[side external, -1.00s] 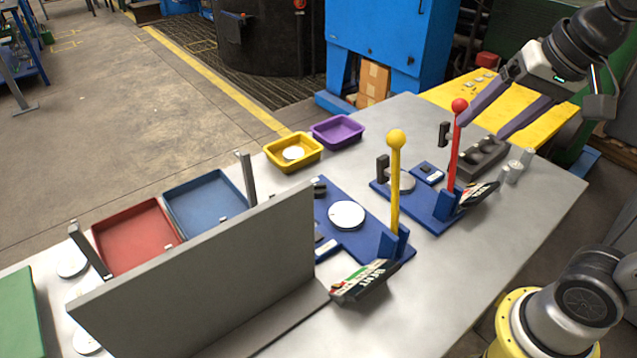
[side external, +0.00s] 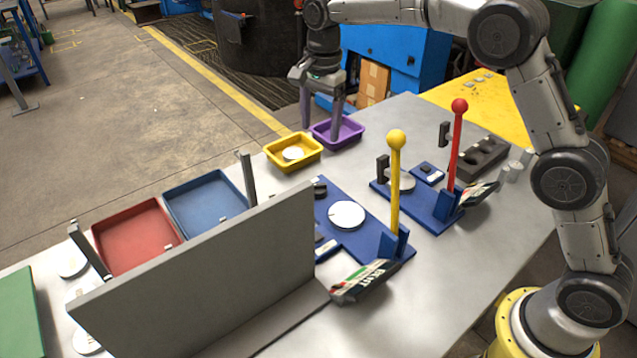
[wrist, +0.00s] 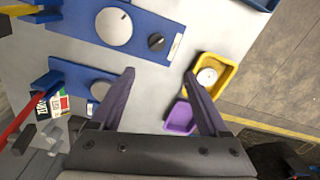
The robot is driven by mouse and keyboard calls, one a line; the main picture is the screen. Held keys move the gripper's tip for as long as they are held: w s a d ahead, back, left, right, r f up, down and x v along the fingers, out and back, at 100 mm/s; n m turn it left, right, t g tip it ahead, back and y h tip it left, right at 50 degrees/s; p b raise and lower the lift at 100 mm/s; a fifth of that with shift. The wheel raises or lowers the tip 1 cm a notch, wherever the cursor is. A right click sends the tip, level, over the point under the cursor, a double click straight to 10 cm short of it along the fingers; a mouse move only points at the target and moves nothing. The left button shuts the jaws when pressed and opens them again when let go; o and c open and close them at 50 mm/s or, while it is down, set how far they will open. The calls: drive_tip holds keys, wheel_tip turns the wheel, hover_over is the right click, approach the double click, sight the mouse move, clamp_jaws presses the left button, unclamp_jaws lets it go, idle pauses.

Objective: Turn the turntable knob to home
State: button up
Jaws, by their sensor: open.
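A blue base plate (side external: 330,200) carries a white round turntable disc (side external: 347,214) with a small dark knob (side external: 319,187) beside it. In the wrist view the black knob (wrist: 156,42) sits on the blue plate beside the large disc (wrist: 114,28). The knob's setting is too small to read. My gripper (side external: 321,130) points down, open and empty, above the purple bin (side external: 351,130), behind the knob. In the wrist view the knob appears just beyond and between my fingertips (wrist: 159,73), with no contact visible.
A yellow lever (side external: 395,185) and a red lever (side external: 455,150) stand upright on blue bases. A grey upright panel (side external: 210,280) stands in front left. A yellow bin (side external: 275,153) holds a white disc. Red (side external: 130,235) and blue (side external: 205,200) trays lie at left.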

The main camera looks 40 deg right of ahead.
sight(318, 184)
drive_tip(key=shift+g, duration=0.3)
drive_tip(key=f, duration=1.6)
drive_tip(key=shift+a+f, duration=0.1)
drive_tip(key=shift+a, duration=0.15)
clamp_jaws()
